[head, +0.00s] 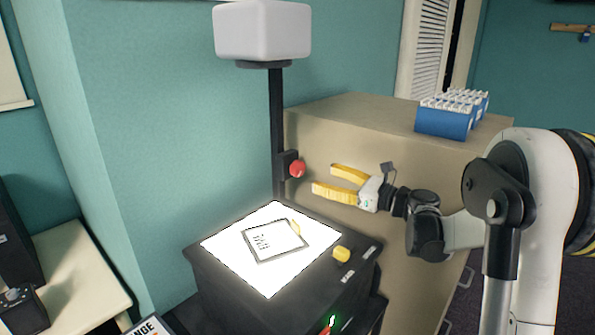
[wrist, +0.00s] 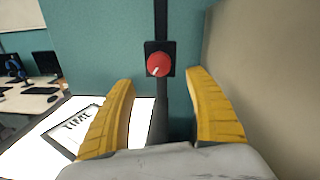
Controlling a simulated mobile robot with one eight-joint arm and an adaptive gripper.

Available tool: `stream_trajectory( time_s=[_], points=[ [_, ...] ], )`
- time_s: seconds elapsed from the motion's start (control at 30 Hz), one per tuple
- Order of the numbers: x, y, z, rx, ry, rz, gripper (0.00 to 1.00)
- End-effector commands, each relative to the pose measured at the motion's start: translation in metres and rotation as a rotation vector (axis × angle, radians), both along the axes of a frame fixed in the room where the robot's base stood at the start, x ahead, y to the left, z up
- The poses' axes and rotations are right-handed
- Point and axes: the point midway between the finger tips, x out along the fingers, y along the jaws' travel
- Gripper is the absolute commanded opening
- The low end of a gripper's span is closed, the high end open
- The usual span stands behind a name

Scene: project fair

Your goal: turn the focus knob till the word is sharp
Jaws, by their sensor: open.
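The red focus knob (head: 297,169) sits on a black bracket on the projector's dark post. It also shows in the wrist view (wrist: 159,64), with a white pointer mark toward its lower left. My gripper (head: 323,179) is open and empty, with yellow fingers pointing at the knob from the right, apart from it. In the wrist view the knob appears between and beyond the fingertips (wrist: 160,83). A framed transparency (head: 275,252) with a dark word lies on the bright projector stage (head: 265,282). The projected word is not in view.
The white projector head (head: 262,30) tops the post. A yellow knob (head: 341,253) is on the projector body's top. A beige cabinet (head: 345,120) stands close behind my gripper, bearing blue boxes (head: 443,122). A table (head: 80,265) stands at left.

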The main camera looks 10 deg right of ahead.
Motion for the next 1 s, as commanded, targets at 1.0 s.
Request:
stream_trajectory(
  time_s=[1.0],
  points=[
    [0.072, 0.062, 0.000, -0.005, 0.000, 0.000, 0.25]
  ],
)
